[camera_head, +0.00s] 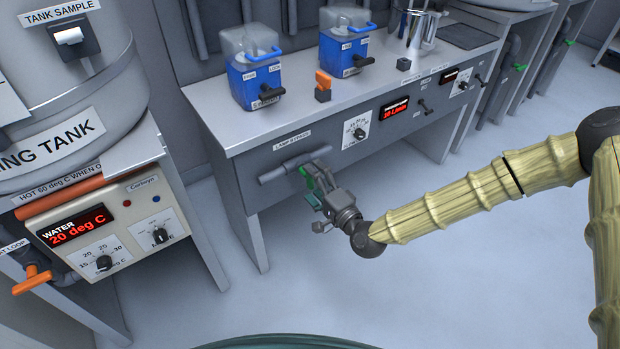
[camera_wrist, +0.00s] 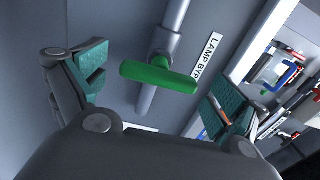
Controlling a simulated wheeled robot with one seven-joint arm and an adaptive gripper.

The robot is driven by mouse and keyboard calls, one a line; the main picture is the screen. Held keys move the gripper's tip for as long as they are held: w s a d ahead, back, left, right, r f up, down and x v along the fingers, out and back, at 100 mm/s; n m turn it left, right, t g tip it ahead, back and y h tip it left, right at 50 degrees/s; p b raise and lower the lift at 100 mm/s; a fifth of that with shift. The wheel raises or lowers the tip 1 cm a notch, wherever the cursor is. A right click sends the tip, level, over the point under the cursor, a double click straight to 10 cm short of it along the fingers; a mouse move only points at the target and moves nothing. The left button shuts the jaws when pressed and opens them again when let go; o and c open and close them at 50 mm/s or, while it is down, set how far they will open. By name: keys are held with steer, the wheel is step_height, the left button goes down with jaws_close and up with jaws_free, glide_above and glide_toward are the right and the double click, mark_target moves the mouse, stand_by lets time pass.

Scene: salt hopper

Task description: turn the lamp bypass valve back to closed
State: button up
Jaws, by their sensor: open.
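The lamp bypass valve has a green lever handle (camera_head: 306,176) on a short grey pipe (camera_head: 275,175) on the front of the bench, below the LAMP BYPASS label (camera_head: 292,140). In the wrist view the green handle (camera_wrist: 160,77) lies roughly crosswise to the grey pipe (camera_wrist: 172,30). My gripper (camera_head: 314,190) is at the valve in the head view, hiding part of the handle. In the wrist view my gripper (camera_wrist: 154,80) is open, with one finger at each side of the handle and a visible gap to both. Contact is not seen.
The bench top (camera_head: 220,125) holds two blue-based containers (camera_head: 255,80) and an orange switch (camera_head: 323,82). A dial (camera_head: 360,131) and a red display (camera_head: 394,110) sit right of the valve. The tank's control panel (camera_head: 130,225) stands left. The floor in front is clear.

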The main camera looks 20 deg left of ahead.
steer(key=v, duration=1)
steer(key=shift+s+d, duration=0.2)
steer(key=s+d+f+n+g+h, duration=0.2)
steer(key=s+d+f+g+h, duration=0.15)
steer(key=s+f, duration=0.4)
steer(key=s+d+f+n+g+h, duration=0.15)
steer(key=s+d+f, duration=0.3)
steer(key=f, duration=0.55)
steer(key=s+d+f+n+g+h, duration=0.1)
steer(key=s+d+f+g+h, duration=0.25)
steer(key=s+d, duration=0.6)
steer(key=s+d+f+n+g+h, duration=0.2)
steer(key=s+d+f+h, duration=0.35)
steer(key=d, duration=0.65)
step_height(320, 180, up, 26)
steer(key=s+d+p, duration=0.2)
steer(key=d+p, duration=0.1)
steer(key=p, duration=2.2)
